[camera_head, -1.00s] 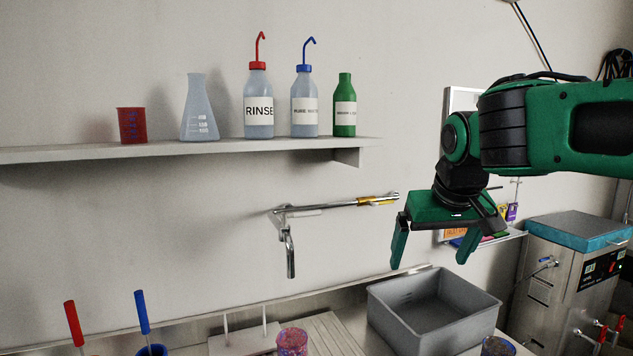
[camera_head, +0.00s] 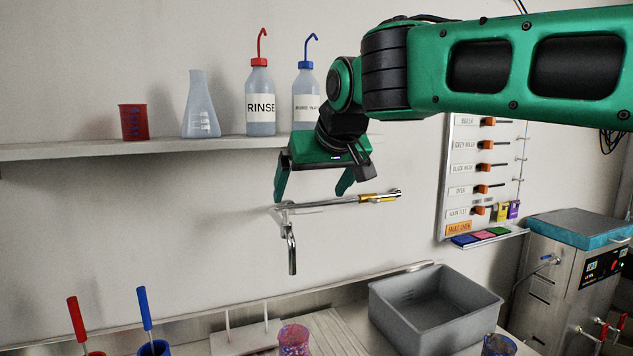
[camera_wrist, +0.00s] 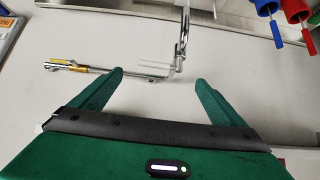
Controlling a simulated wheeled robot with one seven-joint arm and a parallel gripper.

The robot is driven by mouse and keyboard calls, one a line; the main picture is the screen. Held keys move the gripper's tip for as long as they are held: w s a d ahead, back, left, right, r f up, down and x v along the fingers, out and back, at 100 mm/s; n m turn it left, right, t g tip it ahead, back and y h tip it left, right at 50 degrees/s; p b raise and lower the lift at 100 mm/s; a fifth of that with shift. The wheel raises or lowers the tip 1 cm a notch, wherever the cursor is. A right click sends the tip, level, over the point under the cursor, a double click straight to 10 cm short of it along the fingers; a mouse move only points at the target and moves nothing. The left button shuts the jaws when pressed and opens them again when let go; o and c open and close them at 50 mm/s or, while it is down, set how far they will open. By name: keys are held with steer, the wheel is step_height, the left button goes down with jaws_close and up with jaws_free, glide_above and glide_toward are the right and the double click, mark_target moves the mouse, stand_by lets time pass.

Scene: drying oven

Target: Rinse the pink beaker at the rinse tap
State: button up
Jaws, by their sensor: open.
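The rinse tap (camera_head: 291,250) is on the wall below the shelf, its spout pointing down. Its long lever has a yellow sleeve (camera_head: 376,198) near the right end. A beaker with pink-purple speckles (camera_head: 293,341) stands at the bottom edge of the head view, below the tap and partly cut off. My gripper (camera_head: 310,197) is open and empty, pointing down at the level of the lever. In the wrist view the tap (camera_wrist: 182,40) and lever lie beyond the open fingers; I see no clear contact.
A grey basin (camera_head: 430,312) stands right of the tap, with another speckled beaker (camera_head: 497,346) in front. The shelf (camera_head: 130,151) holds a red beaker, a flask and bottles. A valve panel (camera_head: 484,180) and a steel unit (camera_head: 565,270) are at right.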

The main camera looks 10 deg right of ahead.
mark_target(304, 212)
steer(key=shift+x, duration=2.95)
steer(key=c, duration=1.1)
steer(key=shift+s+a+m+h, duration=0.15)
steer(key=shift+s+m+h, duration=0.2)
steer(key=shift+m+h, duration=0.45)
steer(key=shift+c, duration=0.2)
steer(key=shift+s+m+h, duration=0.25)
steer(key=shift+m+h, duration=0.35)
steer(key=shift+m, duration=0.4)
